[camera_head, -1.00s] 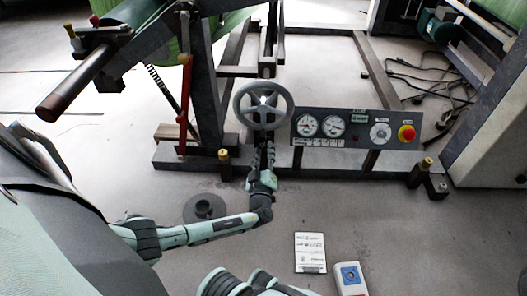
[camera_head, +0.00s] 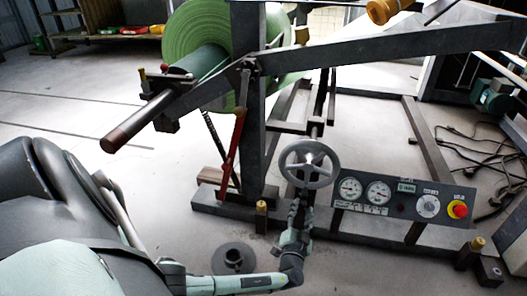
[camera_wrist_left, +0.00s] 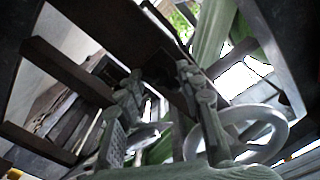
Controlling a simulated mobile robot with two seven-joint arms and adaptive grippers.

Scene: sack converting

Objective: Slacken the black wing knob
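I cannot make out a black wing knob for certain in either view. My left gripper (camera_head: 299,198) points upward just below the grey handwheel (camera_head: 308,181), in front of the machine frame. In the left wrist view its two fingers (camera_wrist_left: 160,85) stand apart with nothing clearly between them. The handwheel's rim (camera_wrist_left: 284,132) shows to the right of the fingers there, and dark frame beams lie beyond. Whether the fingers touch anything is unclear. My right gripper is not in view.
A control panel (camera_head: 383,210) with gauges, a dial and a red stop button (camera_head: 457,210) stands right of the handwheel. A green roll (camera_head: 208,40), red lever (camera_head: 232,150) and protruding shaft (camera_head: 140,120) lie to the left. Cables (camera_head: 480,150) lie on the floor at right.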

